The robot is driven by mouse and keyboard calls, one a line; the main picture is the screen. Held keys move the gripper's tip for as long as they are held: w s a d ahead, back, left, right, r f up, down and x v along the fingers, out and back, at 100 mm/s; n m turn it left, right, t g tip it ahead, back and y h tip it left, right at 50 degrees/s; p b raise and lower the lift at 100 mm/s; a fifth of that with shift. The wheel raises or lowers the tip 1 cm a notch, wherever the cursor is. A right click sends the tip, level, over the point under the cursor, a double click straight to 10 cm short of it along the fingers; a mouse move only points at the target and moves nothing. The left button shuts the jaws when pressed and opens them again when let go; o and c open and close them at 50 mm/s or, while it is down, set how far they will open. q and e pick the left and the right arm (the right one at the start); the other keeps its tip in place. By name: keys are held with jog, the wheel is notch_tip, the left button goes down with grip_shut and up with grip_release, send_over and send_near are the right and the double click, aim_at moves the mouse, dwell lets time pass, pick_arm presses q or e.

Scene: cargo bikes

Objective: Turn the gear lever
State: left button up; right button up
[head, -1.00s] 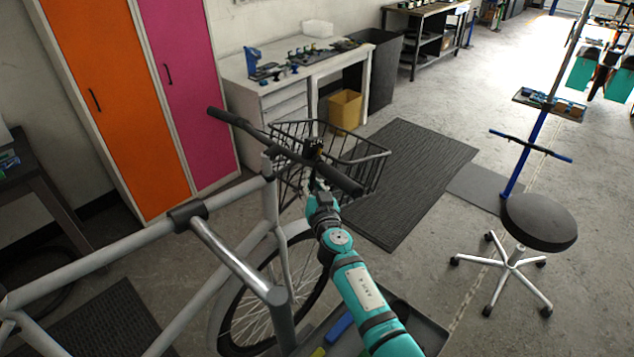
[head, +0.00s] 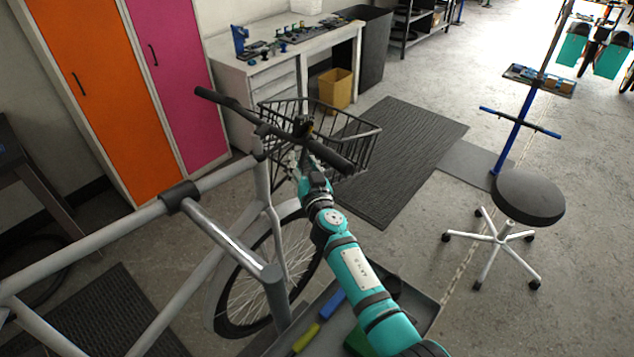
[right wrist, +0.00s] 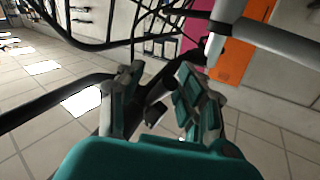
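The bike's dark handlebar (head: 235,108) crosses the middle of the head view. A small black fitting (head: 302,127) sits on it near the right grip, and I take this for the gear lever; its details are too small to read. My right gripper (head: 301,160) is just below and in front of the bar, partly blending with the dark parts there. In the right wrist view its two fingers (right wrist: 158,85) stand apart, with a dark piece (right wrist: 155,113) showing between them. I cannot tell whether either finger touches it. My left gripper is not in view.
A black wire basket (head: 355,145) hangs in front of the handlebar. The grey bike frame (head: 130,228) fills the lower left. A tray (head: 425,310) with tools lies beneath my right arm.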

jog(key=s+d, duration=0.1)
jog(key=s, duration=1)
jog(key=shift+d+r, duration=0.15)
jog(key=shift+d, duration=0.15)
jog(key=shift+s, duration=0.1)
